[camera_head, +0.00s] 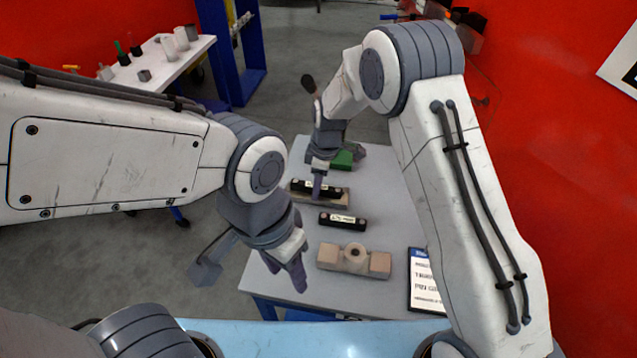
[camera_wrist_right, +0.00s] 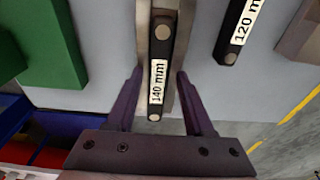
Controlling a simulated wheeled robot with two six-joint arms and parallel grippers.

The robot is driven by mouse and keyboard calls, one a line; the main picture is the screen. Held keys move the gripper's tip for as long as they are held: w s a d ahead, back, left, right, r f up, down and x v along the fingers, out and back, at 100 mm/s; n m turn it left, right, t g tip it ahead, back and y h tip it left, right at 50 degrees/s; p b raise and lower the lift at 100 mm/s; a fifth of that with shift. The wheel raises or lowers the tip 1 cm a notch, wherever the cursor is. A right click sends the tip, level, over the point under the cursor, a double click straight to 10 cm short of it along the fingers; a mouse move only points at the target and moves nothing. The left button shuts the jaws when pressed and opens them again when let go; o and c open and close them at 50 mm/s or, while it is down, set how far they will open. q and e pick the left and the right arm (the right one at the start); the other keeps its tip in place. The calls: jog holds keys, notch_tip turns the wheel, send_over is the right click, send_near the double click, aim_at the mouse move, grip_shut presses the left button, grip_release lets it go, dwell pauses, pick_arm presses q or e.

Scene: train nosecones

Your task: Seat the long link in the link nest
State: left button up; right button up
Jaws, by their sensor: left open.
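The long link (camera_head: 302,185) is a black bar with bolts and a white label, which reads 140 mm in the right wrist view (camera_wrist_right: 157,85). It lies lengthwise over the tan link nest (camera_head: 337,200); the nest's edge also shows in the right wrist view (camera_wrist_right: 143,25). I cannot tell whether the link is fully down in it. My right gripper (camera_head: 317,192) is over the link, with its purple fingers (camera_wrist_right: 159,73) on either side of the bar and small gaps visible, so it looks open. My left gripper (camera_head: 285,274) is open and empty at the table's near left edge.
A shorter black link (camera_head: 342,220), labelled 120 mm in the right wrist view (camera_wrist_right: 238,30), lies in front of the nest. A tan block with a round boss (camera_head: 354,260) is nearer. A green block (camera_head: 345,157) stands behind. A dark-framed panel (camera_head: 426,280) lies at the right.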

aim_at(323, 187)
jog(key=shift+r, duration=0.1)
notch_tip(323, 187, up, 11)
jog(key=d+b, duration=0.1)
jog(key=s+a+r+m, duration=0.1)
jog(key=s+r+m, duration=0.4)
jog(key=s, duration=1)
jog(key=s+d+m, duration=0.1)
jog(key=s+d, duration=0.1)
jog(key=s, duration=0.6)
jog(key=s+d+m, duration=0.2)
jog(key=s+d, duration=0.1)
jog(key=s, duration=0.6)
jog(key=shift+f+m, duration=0.15)
jog(key=shift+m, duration=0.15)
